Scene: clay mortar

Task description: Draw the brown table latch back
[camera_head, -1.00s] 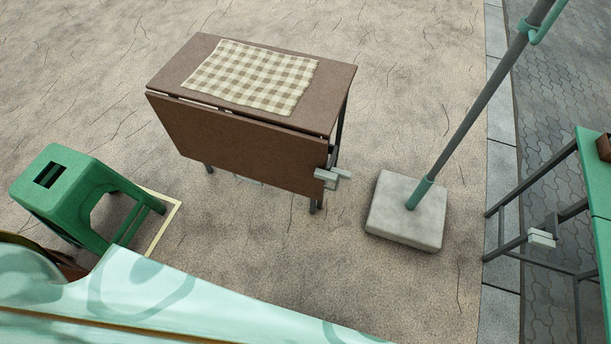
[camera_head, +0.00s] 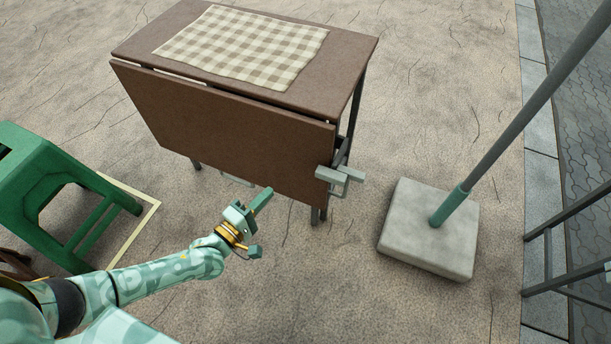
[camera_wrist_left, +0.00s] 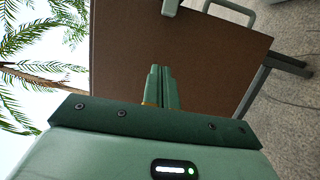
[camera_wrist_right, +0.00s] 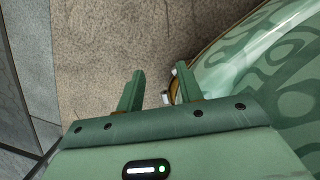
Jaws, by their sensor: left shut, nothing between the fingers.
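The brown table (camera_head: 230,140) stands ahead, its front leaf hanging down. A pale grey latch (camera_head: 340,176) with a bar and a loop handle sits at the leaf's right edge. It shows partly at the top of the left wrist view (camera_wrist_left: 171,6), cut by the frame. My left gripper (camera_head: 264,196) is in front of the leaf, left of the latch and apart from it. In the left wrist view its fingers (camera_wrist_left: 163,70) are together and empty. My right gripper (camera_wrist_right: 158,84) shows only in its wrist view, fingers apart, with nothing seen between them.
A green stool (camera_head: 50,190) stands at the left. A pole in a concrete base (camera_head: 430,225) stands right of the table, with a gap between. A checked cloth (camera_head: 240,45) lies on the tabletop. Dark table legs (camera_head: 560,240) show at the right edge. The ground in front is clear.

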